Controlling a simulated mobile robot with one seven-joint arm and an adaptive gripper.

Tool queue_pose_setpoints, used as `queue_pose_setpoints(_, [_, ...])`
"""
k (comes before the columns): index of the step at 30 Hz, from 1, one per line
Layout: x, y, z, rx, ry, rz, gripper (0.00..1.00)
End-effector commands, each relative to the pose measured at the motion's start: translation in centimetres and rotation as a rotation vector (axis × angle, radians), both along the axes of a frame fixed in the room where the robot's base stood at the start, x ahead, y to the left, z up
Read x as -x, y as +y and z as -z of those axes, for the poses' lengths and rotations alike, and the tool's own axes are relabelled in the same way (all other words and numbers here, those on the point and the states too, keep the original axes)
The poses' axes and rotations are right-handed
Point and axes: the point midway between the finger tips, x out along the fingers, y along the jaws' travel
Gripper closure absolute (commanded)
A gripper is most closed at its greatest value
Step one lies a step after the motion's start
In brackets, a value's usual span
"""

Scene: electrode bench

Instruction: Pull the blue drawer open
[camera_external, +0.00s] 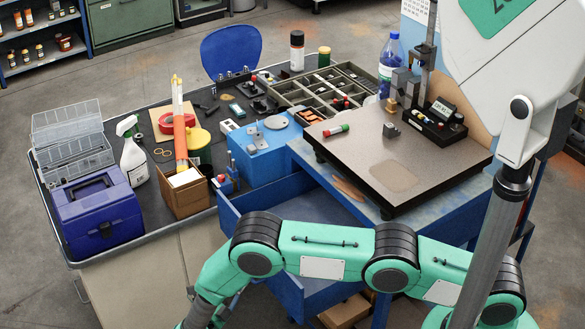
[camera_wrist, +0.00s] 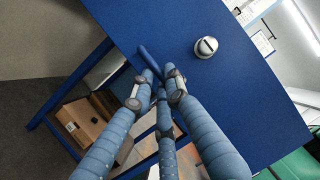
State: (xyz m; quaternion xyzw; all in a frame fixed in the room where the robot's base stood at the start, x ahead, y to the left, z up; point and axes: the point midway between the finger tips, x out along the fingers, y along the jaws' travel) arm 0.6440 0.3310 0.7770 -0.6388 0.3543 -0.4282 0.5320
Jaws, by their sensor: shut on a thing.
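The blue drawer (camera_external: 229,212) stands pulled out from under the blue bench on the right. Its side wall and part of its inside show in the external view, and my arm hides much of its front. In the wrist view its blue front panel (camera_wrist: 245,85) fills the upper right, with a round metal lock (camera_wrist: 206,47). A blue bar handle (camera_wrist: 146,55) sticks out from the panel. My gripper (camera_wrist: 160,78) has its blue padded fingers closed around the handle. In the external view my gripper is out of sight.
A granite plate (camera_external: 395,155) with a gauge stand (camera_external: 425,75) sits on the bench above the drawer. Left are a blue toolbox (camera_external: 97,218) and a cardboard box (camera_external: 183,192). Cardboard boxes (camera_wrist: 88,120) lie on a shelf below the drawer.

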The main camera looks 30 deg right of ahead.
Motion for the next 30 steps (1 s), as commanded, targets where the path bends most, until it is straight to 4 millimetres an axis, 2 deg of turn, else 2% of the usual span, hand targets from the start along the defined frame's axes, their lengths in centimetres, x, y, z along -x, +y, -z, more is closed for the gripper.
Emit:
queue_pose_setpoints(13, [0.02,0.37,0.16,0.000,0.002,-0.001,1.00])
queue_pose_setpoints(14, [0.02,0.37,0.17,0.000,0.002,-0.001,0.84])
queue_pose_setpoints(17, [0.02,0.36,0.14,0.000,0.002,-0.001,0.66])
queue_pose_setpoints(30, [0.13,0.75,0.13,0.000,0.001,-0.001,0.66])
